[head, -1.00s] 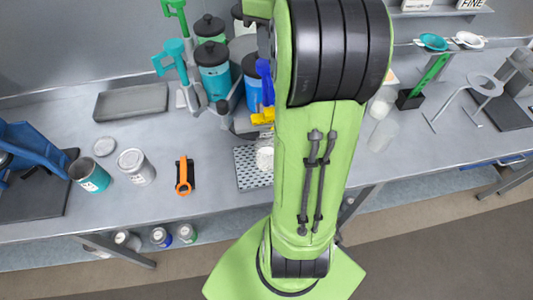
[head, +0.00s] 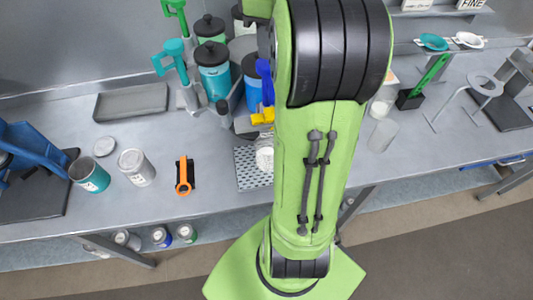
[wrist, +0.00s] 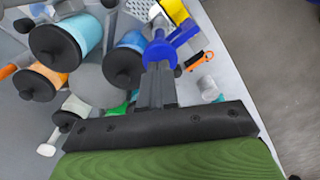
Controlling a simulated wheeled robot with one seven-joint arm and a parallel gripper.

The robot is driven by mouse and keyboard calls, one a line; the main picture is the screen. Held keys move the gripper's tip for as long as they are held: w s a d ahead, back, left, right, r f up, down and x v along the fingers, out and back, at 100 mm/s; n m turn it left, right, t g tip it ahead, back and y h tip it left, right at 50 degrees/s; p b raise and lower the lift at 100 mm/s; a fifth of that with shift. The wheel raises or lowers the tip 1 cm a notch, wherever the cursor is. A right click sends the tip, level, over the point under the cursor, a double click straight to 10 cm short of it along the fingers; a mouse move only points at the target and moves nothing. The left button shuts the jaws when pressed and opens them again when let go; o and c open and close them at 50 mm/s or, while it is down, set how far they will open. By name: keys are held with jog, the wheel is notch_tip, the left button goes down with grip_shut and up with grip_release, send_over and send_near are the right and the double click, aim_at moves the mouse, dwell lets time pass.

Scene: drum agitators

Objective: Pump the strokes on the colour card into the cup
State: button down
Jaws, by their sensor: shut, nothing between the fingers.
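In the wrist view my gripper (wrist: 157,76) is shut and empty, its fingertips at the blue pump handle (wrist: 160,52); I cannot tell whether they touch. The handle also shows in the head view (head: 265,82), beside the blue drum (head: 252,88), which has a black lid. The blue drum is also in the wrist view (wrist: 126,62). A whitish cup (head: 264,158) stands on a perforated grate (head: 244,170), partly hidden by my arm. A yellow piece (head: 262,117) is above it. My gripper is hidden in the head view. I cannot make out the colour card.
A teal drum (head: 214,75) and a green-handled drum (head: 209,30) stand close by. An orange drum (wrist: 40,80) shows in the wrist view. A grey tray (head: 131,102), cans (head: 136,166) and an orange-handled tool (head: 184,176) lie left. The front bench strip is mostly clear.

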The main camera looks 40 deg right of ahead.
aim_at(266, 63)
jog(key=shift+f, duration=0.1)
jog(key=shift+f+b, duration=2.05)
jog(key=shift+f, duration=0.2)
jog(key=shift+r, duration=0.1)
notch_tip(266, 63, up, 5)
jog(key=p, duration=0.5)
jog(key=shift+f, duration=0.2)
jog(key=shift+f, duration=0.1)
